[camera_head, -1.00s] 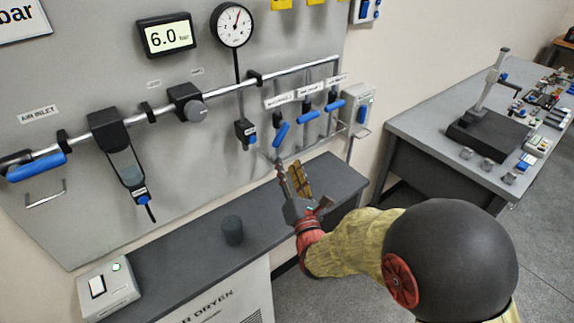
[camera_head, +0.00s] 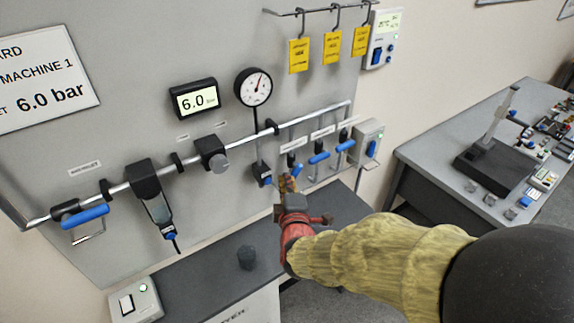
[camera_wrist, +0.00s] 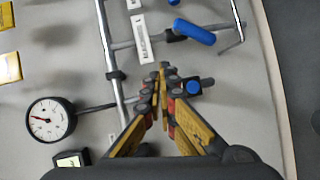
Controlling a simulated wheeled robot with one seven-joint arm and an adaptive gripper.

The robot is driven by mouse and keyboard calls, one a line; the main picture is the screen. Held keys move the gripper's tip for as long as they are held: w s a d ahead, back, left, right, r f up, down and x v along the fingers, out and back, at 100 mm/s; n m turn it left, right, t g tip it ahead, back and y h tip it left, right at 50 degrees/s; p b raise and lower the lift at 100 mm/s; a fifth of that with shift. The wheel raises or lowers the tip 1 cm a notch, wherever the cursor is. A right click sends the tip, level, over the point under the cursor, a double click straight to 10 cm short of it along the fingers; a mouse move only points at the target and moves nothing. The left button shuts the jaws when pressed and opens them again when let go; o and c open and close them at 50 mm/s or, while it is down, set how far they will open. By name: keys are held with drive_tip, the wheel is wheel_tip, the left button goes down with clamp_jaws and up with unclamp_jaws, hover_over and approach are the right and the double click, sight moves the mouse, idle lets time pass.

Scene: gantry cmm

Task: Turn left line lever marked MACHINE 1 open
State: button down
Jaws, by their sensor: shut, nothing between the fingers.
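The left line lever (camera_head: 297,170) has a blue handle that slants steeply in the head view. It is the leftmost of three levers on the panel. In the wrist view its handle (camera_wrist: 195,32) lies above and right of the fingertips, next to a white label (camera_wrist: 141,38) too small to read surely. My gripper (camera_head: 288,184) is just below and left of this lever in the head view. In the wrist view the fingertips (camera_wrist: 163,72) are together and empty, apart from the handle. Contact with the lever cannot be made out in the head view.
A blue-ended fitting (camera_wrist: 193,87) on the gauge line is right beside the fingers. The pipe (camera_wrist: 112,75) runs behind them. A dark cylinder (camera_head: 246,258) stands on the bench below.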

sight(294, 174)
wheel_tip(294, 174, down, 4)
drive_tip(key=s+f+m+g, duration=0.1)
drive_tip(key=m+g, duration=0.1)
drive_tip(key=m, duration=0.3)
drive_tip(key=d+b+x, duration=0.1)
drive_tip(key=x, duration=0.8)
drive_tip(key=shift+w+a+r, duration=0.15)
drive_tip(key=shift+w+r, duration=0.05)
drive_tip(key=shift+w, duration=0.25)
drive_tip(key=shift+f+n+t+h+b, duration=0.5)
drive_tip(key=shift+f+n+t+b, duration=0.3)
drive_tip(key=shift+f+n+b, duration=0.15)
drive_tip(key=shift+w+f+n+t+b, duration=0.1)
drive_tip(key=shift+f+n+t+b, duration=0.15)
drive_tip(key=shift+n+t+b, duration=0.25)
drive_tip(key=shift+w+d+f+n+t+h+b, duration=0.15)
drive_tip(key=shift+d+f+n+t+h+b, duration=0.2)
drive_tip(key=shift+n+b, duration=0.4)
drive_tip(key=shift+d+f, duration=0.2)
idle(1.8)
